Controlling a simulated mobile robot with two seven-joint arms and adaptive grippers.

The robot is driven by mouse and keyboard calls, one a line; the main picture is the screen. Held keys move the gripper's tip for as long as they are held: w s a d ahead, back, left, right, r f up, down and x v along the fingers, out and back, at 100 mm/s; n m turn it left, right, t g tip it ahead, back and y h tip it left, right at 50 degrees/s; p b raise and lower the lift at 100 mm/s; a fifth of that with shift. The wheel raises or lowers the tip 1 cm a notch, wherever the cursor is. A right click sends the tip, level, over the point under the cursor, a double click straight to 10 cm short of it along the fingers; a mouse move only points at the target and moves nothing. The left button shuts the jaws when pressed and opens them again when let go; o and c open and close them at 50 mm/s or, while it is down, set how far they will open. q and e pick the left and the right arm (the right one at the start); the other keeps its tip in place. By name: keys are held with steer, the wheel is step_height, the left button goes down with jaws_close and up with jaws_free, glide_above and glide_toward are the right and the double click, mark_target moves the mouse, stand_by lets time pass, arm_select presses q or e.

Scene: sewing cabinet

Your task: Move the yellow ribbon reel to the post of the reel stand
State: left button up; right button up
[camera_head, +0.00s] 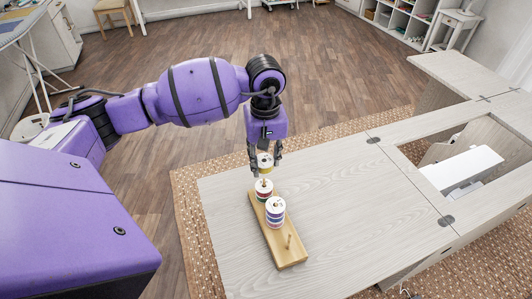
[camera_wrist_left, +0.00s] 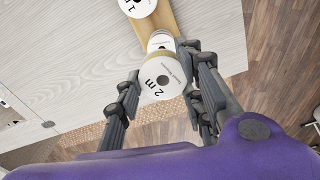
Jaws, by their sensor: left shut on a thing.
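The yellow ribbon reel (camera_head: 265,165) has white faces and sits between the fingers of my left gripper (camera_head: 265,157), which is shut on it. In the left wrist view the reel's white face (camera_wrist_left: 163,79) reads "2 m" and lies between the left gripper's fingers (camera_wrist_left: 163,98). The wooden reel stand (camera_head: 294,260) lies on the table just below. A bare post (camera_head: 289,241) rises at its near end. Whether the held reel touches the stand or the reel behind it, I cannot tell. My right gripper is out of view.
A reel with a red band (camera_head: 264,190) and a stack with blue and red bands (camera_head: 275,212) stand on the stand. The pale wood table (camera_head: 350,205) is clear to the right of it. An open cabinet well (camera_head: 440,150) is farther right.

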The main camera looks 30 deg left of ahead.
arm_select(q)
step_height(320, 180, down, 3)
steer(key=shift+s+f+b, duration=0.15)
steer(key=shift+b, duration=0.2)
steer(key=shift+r, duration=0.35)
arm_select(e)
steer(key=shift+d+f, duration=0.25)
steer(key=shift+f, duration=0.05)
arm_select(q)
steer(key=shift+f, duration=0.45)
steer(key=shift+f+b, duration=0.3)
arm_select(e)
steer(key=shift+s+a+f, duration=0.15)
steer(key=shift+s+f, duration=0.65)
arm_select(q)
steer(key=shift+f, duration=0.15)
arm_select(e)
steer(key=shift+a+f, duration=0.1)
arm_select(q)
steer(key=shift+f+b, duration=0.5)
steer(key=shift+f, duration=0.2)
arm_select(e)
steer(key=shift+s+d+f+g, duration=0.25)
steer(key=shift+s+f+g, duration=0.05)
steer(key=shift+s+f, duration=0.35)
arm_select(q)
steer(key=shift+f, duration=0.3)
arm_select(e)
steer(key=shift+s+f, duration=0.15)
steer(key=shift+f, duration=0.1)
